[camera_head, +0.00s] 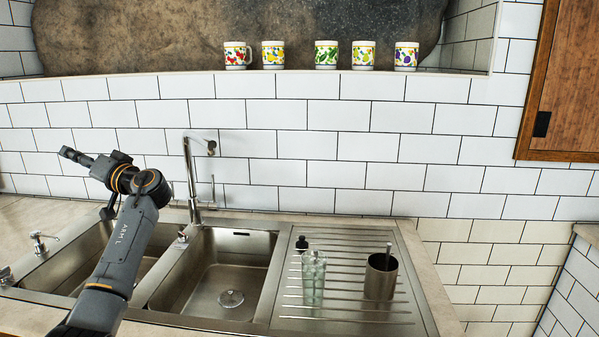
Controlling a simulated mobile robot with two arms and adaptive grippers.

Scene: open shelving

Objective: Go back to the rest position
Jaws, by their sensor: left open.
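My left gripper (84,183) is raised over the left part of the sink, in front of the white tiled wall. It is open, with one finger pointing left and the other hanging down. Nothing shows between its fingers. My left arm comes up from the lower left and hides part of the left basin. My right gripper is not in view.
The steel sink has a left basin (72,270), a right basin (205,275) and a tall faucet (190,175). A glass bottle (314,280) and a dark cup (381,280) stand on the drainboard (345,318). Several mugs (273,55) line the ledge above.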

